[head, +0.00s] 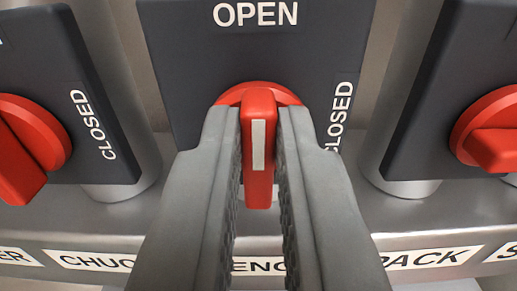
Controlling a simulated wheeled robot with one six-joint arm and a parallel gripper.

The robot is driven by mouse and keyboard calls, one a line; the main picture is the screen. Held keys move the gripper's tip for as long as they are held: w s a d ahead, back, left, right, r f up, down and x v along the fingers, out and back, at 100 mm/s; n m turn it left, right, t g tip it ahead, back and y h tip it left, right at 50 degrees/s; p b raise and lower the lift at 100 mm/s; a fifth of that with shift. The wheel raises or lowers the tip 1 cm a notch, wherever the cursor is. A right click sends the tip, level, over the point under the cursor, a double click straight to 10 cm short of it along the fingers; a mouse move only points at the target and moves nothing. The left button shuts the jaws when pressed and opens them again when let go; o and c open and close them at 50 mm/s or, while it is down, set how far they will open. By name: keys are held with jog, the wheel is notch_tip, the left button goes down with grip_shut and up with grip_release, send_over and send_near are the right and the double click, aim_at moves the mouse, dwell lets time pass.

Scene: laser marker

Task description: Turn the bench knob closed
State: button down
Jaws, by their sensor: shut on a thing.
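The bench knob (259,175) is a red rotary handle with a white stripe, on a dark grey plate (185,60) in the middle of the head view. Its handle stands upright in the picture, in line with the word OPEN above it. The word CLOSED is on the plate's right side. My gripper (258,117) comes from below, one finger on each side of the handle, shut on it. The fingers hide part of the round red base and of the label below, where "ENC" shows.
A similar red knob (25,140) on a dark plate is at the left, its handle slanted. Another red knob (492,140) is at the right, its handle lying sideways. A metal ledge (110,215) with name labels runs below; "CHUC" and "PACK" are partly readable.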

jog(key=m, duration=0.4)
jog(key=shift+d+m, duration=0.25)
jog(key=shift+m, duration=0.15)
jog(key=shift+d+f+m, duration=0.1)
jog(key=shift+f+m, duration=0.15)
jog(key=shift+m, duration=1.9)
jog(key=shift+d+f+m, duration=0.15)
jog(key=shift+f+m, duration=0.05)
jog(key=shift+m, duration=1.9)
jog(key=shift+d+f+m, duration=0.1)
jog(key=shift+f+m, duration=0.15)
jog(key=shift+m, duration=1.9)
jog(key=c, duration=1.5)
grip_release()
